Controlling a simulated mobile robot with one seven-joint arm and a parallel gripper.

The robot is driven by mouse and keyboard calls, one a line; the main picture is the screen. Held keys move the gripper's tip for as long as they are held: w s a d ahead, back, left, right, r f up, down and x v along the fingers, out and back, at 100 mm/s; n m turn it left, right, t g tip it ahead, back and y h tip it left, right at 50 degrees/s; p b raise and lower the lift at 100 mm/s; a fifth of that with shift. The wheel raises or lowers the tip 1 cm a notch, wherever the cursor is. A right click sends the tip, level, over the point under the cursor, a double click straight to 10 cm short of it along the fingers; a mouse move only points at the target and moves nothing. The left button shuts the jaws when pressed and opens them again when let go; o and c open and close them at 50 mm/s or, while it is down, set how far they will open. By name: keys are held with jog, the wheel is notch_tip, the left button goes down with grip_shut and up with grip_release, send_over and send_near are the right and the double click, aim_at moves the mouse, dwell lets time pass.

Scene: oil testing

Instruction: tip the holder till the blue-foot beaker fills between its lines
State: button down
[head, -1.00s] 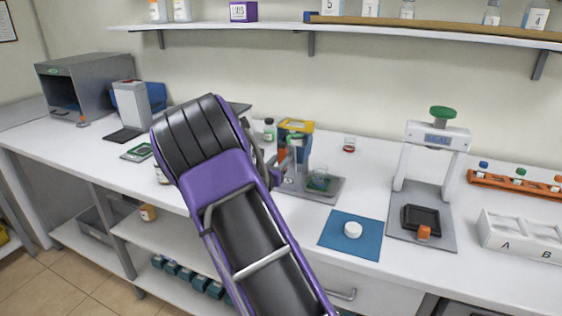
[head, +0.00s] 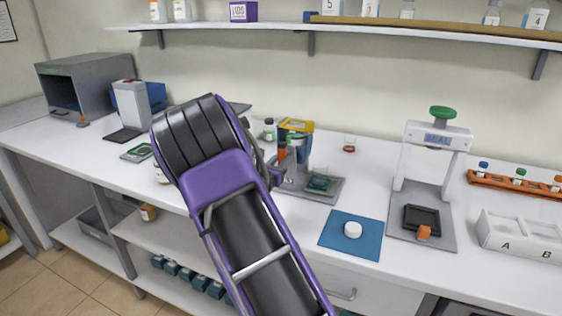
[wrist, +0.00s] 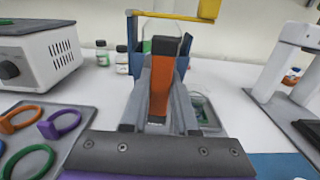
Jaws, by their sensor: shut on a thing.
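The holder (head: 296,126) is a blue frame with a yellow top, on the bench behind my arm. In the wrist view, its blue frame (wrist: 133,60) rises behind the fingers. My gripper (wrist: 160,100) is shut on the holder's orange handle (wrist: 161,75); the orange also shows in the head view (head: 282,151). A clear beaker (head: 319,181) with a green-blue base stands on the grey tray (head: 334,190), right of the gripper. It also shows, partly hidden by the fingers, in the wrist view (wrist: 206,110). Its lines and liquid level are too small to read.
A red-foot beaker (head: 349,145) stands behind. A blue mat (head: 338,241) with a white puck and a white press (head: 436,138) lie to the right. Purple, orange and green rings (wrist: 62,124) lie left in the wrist view, near a white device (wrist: 36,58).

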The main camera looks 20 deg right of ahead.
jog(key=shift+f, duration=0.15)
jog(key=m+b, duration=0.1)
jog(key=b, duration=0.2)
jog(key=shift+f+m, duration=0.3)
jog(key=shift+m, duration=0.1)
jog(key=m+b, duration=0.3)
jog(key=b, duration=0.3)
jog(key=shift+m, duration=0.3)
jog(key=shift+r+m+b, duration=0.15)
jog(key=shift+m+b, duration=0.3)
jog(key=shift+m, duration=0.25)
jog(key=shift+r+m+p, duration=0.3)
jog(key=shift+m+p, duration=0.2)
jog(key=shift+m, duration=0.6)
